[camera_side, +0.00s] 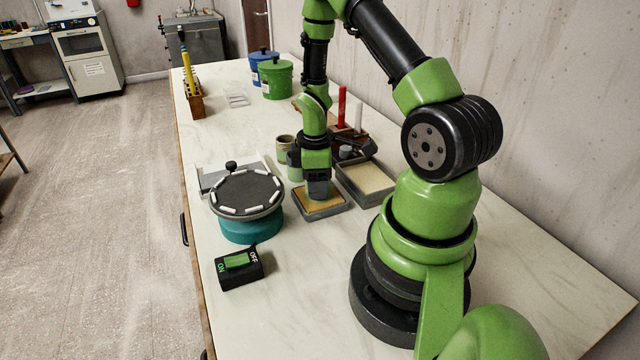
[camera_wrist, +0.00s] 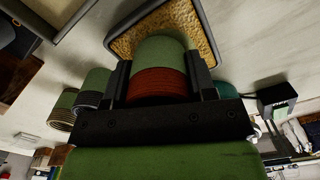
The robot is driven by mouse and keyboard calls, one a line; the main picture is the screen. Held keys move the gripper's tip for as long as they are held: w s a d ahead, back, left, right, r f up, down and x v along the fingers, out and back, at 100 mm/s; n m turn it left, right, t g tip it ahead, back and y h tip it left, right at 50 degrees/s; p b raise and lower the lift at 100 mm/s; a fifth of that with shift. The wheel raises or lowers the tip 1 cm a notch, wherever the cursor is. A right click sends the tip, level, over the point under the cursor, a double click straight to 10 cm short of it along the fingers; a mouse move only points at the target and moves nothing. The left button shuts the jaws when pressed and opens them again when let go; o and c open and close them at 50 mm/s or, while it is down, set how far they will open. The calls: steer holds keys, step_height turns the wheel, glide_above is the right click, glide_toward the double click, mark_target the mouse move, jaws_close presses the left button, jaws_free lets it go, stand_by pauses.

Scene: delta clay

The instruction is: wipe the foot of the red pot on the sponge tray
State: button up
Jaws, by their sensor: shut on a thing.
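My gripper (camera_side: 318,180) points down over the sponge tray (camera_side: 345,208), shut on a pot. In the wrist view my gripper (camera_wrist: 161,75) has one finger on each side of this pot. It has a ribbed red band (camera_wrist: 160,86) between the fingers and a grey-green part (camera_wrist: 160,50) beyond them. In the side view the pot (camera_side: 318,190) looks grey, its red hidden by the gripper. Its lower end is at the tan sponge; I cannot tell whether it presses on it. The sponge tray (camera_wrist: 113,42) has a dark rim and a rough tan sponge.
A turntable with a dark round top (camera_side: 247,190) and teal base stands left of the tray. A switch box (camera_side: 239,268) sits in front of it. Other pots (camera_side: 285,147) stand behind the gripper. A cream-filled tray (camera_side: 367,178) lies close right.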

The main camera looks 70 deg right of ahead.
steer(key=shift+w+d, duration=0.4)
steer(key=shift+s+a, duration=0.4)
steer(key=shift+s+a+f, duration=0.1)
steer(key=shift+s+a, duration=0.05)
steer(key=shift+s, duration=0.1)
steer(key=shift+s+a, duration=0.2)
steer(key=shift+s, duration=0.2)
steer(key=shift+a, duration=0.55)
steer(key=shift+s+a, duration=0.1)
steer(key=shift+w+d, duration=0.25)
steer(key=shift+w, duration=0.05)
steer(key=shift+d, duration=0.55)
steer(key=shift+w, duration=0.2)
steer(key=shift+w+d, duration=0.15)
steer(key=shift+d, duration=0.05)
steer(key=shift+w+d+r, duration=0.15)
steer(key=shift+w+r, duration=0.05)
steer(key=shift+w+d, duration=0.2)
steer(key=shift+w+f, duration=0.1)
step_height(320, 180, up, 9)
steer(key=shift+f, duration=0.2)
